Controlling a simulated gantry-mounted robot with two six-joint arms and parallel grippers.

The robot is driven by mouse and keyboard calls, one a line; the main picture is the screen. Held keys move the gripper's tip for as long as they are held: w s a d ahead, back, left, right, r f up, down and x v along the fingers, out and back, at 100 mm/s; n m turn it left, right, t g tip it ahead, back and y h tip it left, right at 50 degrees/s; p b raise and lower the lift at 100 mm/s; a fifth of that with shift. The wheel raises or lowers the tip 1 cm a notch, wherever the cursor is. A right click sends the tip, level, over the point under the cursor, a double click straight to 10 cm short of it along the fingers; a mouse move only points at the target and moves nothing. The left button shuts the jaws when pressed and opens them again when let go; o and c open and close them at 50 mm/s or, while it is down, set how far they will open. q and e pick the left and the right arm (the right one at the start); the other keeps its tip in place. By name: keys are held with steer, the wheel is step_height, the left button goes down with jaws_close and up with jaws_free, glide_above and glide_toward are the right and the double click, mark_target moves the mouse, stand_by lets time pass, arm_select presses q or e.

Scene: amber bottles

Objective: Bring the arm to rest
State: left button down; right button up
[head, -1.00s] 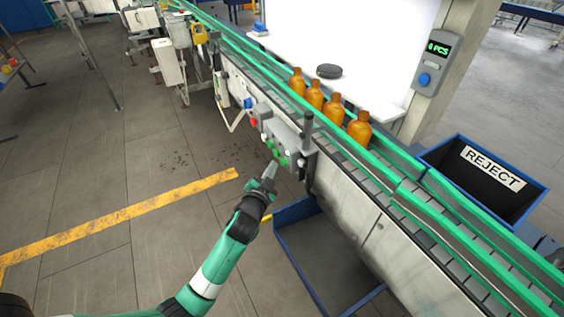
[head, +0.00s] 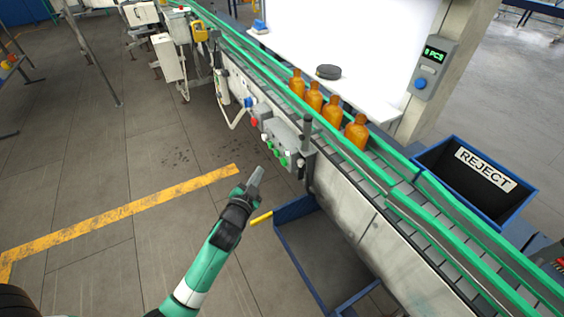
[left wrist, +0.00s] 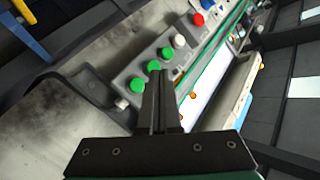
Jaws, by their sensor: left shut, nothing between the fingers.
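My left gripper (head: 256,177) is shut and empty in the head view. It hangs in the air in front of the conveyor's grey control box (head: 287,144), apart from it. In the left wrist view the shut fingers (left wrist: 160,75) show in front of the green buttons (left wrist: 154,67) and a red button (left wrist: 198,19). Several amber bottles (head: 332,111) stand upright in a row on the conveyor (head: 405,205). My right gripper is not in view.
A blue reject bin (head: 475,180) stands beyond the conveyor at the right. A blue-framed open bin (head: 318,285) sits on the floor below the conveyor.

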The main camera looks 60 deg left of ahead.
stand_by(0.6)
arm_select(q)
steer(key=w+d+r+t+h, duration=0.1)
steer(key=w+d+r+t, duration=0.3)
steer(key=r, duration=0.7)
steer(key=w+d+r+t+h, duration=0.1)
steer(key=w+d+r+t, duration=0.1)
steer(key=d+r, duration=0.6)
steer(key=w+d+r+t+h, duration=0.1)
steer(key=w+d+r+t, duration=0.2)
steer(key=r, duration=1)
steer(key=s+d+r+m+t+h, duration=0.1)
steer(key=s+d+r+t+h, duration=0.2)
steer(key=s+d+r+h, duration=0.6)
steer(key=s+d+r+m+t+h, duration=0.1)
steer(key=s+d+r+t+h, duration=0.2)
steer(key=d+r, duration=0.75)
steer(key=w+a+r+y+p, duration=0.1)
steer(key=a+r+p, duration=0.1)
steer(key=r+p, duration=1.7)
steer(key=a+r+p, duration=0.1)
steer(key=r+p, duration=1.8)
steer(key=r, duration=0.1)
steer(key=shift+w+a+y+p, duration=0.35)
steer(key=shift+a+y+p, duration=0.05)
